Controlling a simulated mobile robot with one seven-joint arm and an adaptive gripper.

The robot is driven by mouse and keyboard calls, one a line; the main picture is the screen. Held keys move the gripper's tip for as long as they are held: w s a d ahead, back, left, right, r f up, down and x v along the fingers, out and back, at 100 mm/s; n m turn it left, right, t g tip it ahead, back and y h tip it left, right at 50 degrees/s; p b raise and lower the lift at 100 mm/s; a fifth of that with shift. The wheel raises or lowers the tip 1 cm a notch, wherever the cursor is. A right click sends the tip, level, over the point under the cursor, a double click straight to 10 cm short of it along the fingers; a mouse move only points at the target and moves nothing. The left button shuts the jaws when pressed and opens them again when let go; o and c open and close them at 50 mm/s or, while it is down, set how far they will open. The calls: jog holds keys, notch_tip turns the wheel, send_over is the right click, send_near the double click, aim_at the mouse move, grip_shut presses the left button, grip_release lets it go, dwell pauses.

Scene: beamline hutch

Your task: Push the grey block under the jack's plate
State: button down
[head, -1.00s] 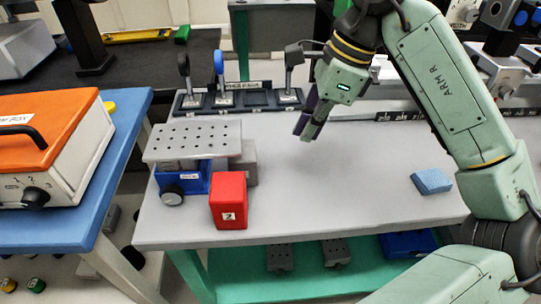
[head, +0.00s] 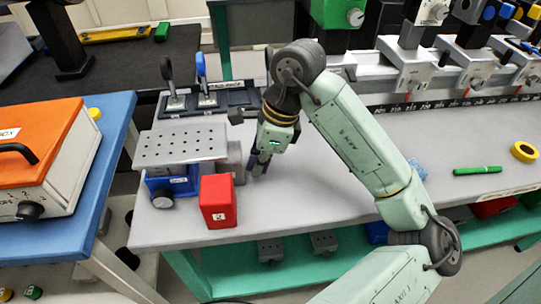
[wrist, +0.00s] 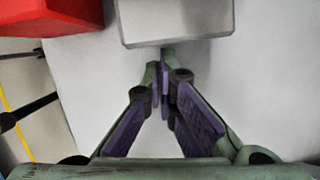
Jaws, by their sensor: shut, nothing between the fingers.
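The jack stands at the left of the grey table, with a perforated metal plate (head: 182,146) over a blue base (head: 180,187) and a dark knob. The grey block (head: 236,158) sits at the plate's right edge, partly hidden by the plate and the red block; how far under the plate it reaches I cannot tell. The block (wrist: 175,22) also shows at the top of the wrist view. My gripper (head: 257,166) is shut and empty, pointing down just right of the block. In the wrist view its fingertips (wrist: 165,66) are close to the block's near face; contact is unclear.
A red block (head: 218,202) stands in front of the jack and the grey block. A dark rack (head: 225,100) with upright handled tools is behind. A blue block (head: 418,168) is partly hidden by my arm. The table's middle front is clear.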

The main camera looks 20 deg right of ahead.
aim_at(239, 166)
dwell(0.3)
jog(key=shift+w+a+f+b, duration=0.15)
jog(key=shift+a+b, duration=0.05)
jog(key=shift+b, duration=0.15)
jog(key=a+b, duration=0.1)
jog(key=w+a+b, duration=0.1)
jog(key=shift+w+a+f+b, duration=0.1)
jog(key=shift+w+a+b, duration=0.05)
jog(key=shift+a+b, duration=0.25)
jog(key=shift+w+a+r, duration=0.1)
jog(key=shift+a+r, duration=0.1)
jog(key=shift+a, duration=0.1)
